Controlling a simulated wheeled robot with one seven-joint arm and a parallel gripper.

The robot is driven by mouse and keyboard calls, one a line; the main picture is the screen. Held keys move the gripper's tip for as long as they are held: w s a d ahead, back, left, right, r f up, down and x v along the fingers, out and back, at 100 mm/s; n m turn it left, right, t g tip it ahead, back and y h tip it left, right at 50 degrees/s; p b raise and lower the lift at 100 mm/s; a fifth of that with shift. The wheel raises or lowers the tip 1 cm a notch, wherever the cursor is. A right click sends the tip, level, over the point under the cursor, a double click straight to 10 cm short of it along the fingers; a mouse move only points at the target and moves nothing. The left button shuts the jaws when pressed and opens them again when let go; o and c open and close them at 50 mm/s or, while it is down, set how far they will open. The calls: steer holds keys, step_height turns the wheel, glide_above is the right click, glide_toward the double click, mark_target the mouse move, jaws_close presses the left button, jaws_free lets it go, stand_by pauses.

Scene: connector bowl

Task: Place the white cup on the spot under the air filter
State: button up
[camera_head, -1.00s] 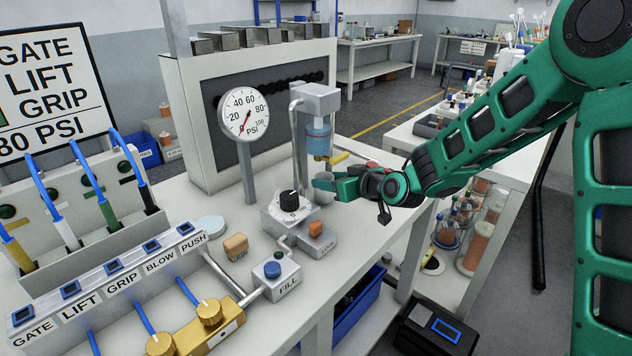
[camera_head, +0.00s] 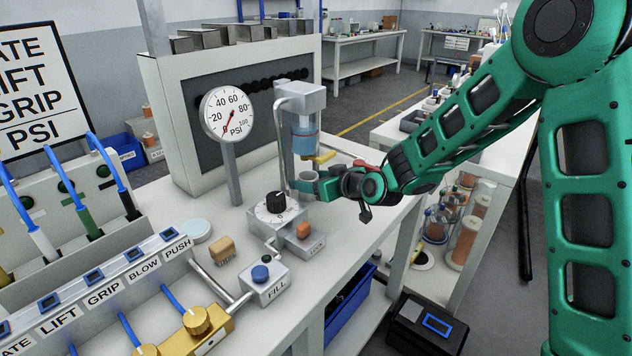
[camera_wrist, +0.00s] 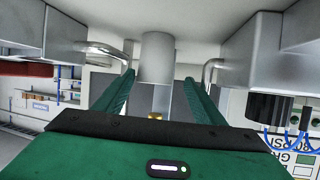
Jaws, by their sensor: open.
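The white cup (camera_wrist: 158,58) looks like a pale grey-white cylinder between my two fingers in the wrist view, which is upside down. A gap shows on each side of it. In the head view a small part of the cup (camera_head: 308,176) shows behind the near finger. My gripper (camera_head: 303,186) is open around the cup, low beside the post. The spot beneath the cup is hidden.
The dial box (camera_head: 277,208) with a black knob stands close left of my gripper. The filter's metal post and head (camera_head: 300,96) rise beside it. A pressure gauge (camera_head: 229,114) stands farther left. The white bench top (camera_head: 345,240) is bare in front.

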steer(key=v, duration=1.1)
steer(key=shift+s+d, duration=0.2)
steer(key=shift+d, duration=0.05)
steer(key=s+d+f+m+g+h, duration=0.15)
steer(key=s+d, duration=0.25)
steer(key=d, duration=0.5)
steer(key=s+d+m+g+h, duration=0.2)
steer(key=s+d+h, duration=0.15)
steer(key=d, duration=0.45)
steer(key=s+d+f+m+g+h, duration=0.1)
steer(key=s+d+m+h, duration=0.1)
steer(key=s+d, duration=0.5)
steer(key=s+d+m+g, duration=0.2)
steer(key=s+d+m, duration=0.2)
steer(key=s, duration=0.7)
steer(key=s+d+r+m+g+h, duration=0.1)
steer(key=s+d+m+g, duration=0.2)
steer(key=s+d, duration=0.6)
steer(key=shift+s+r+m+g, duration=0.35)
steer(key=shift+s+m, duration=0.4)
steer(key=shift+s, duration=0.2)
